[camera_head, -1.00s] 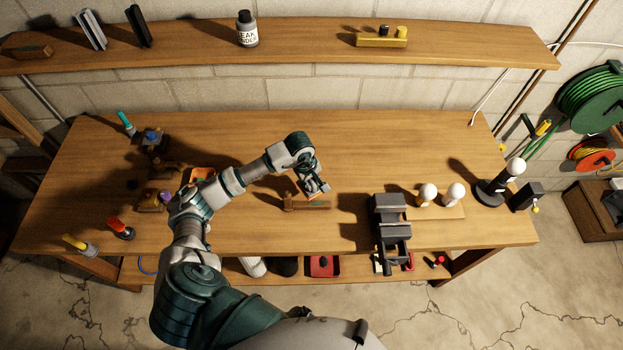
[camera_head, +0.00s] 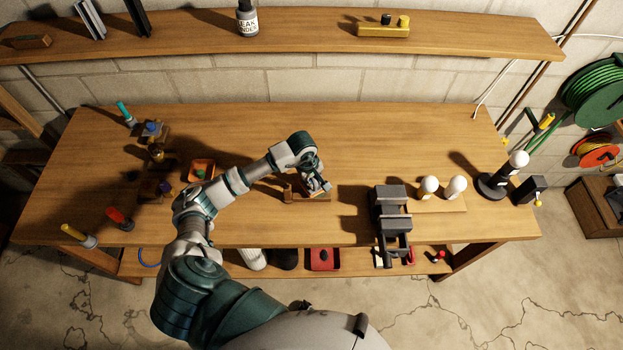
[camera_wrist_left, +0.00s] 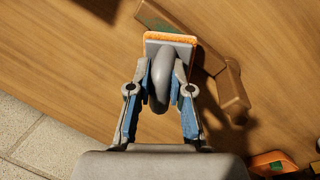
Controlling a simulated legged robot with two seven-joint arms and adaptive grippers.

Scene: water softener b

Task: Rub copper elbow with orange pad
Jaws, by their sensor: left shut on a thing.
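My left gripper (camera_head: 318,187) is over the middle of the bench. In the left wrist view, its fingers (camera_wrist_left: 163,82) are shut on the grey handle of the orange pad (camera_wrist_left: 170,38). The pad has a pale backing and an orange edge, and its underside is hidden. The copper elbow (camera_wrist_left: 233,95) is a brown L-shaped piece lying on the bench with a green patch. The pad overlaps its long leg; whether they touch is unclear. In the head view the elbow (camera_head: 288,190) shows just left of the gripper, partly hidden by it. My right gripper is not in view.
A dark vise (camera_head: 391,212) stands right of the gripper, with white bulbs (camera_head: 429,186) on a board beside it. An orange-red tray (camera_head: 201,170) sits behind my left arm. Several tools (camera_head: 119,218) line the left side. The bench's back middle is clear.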

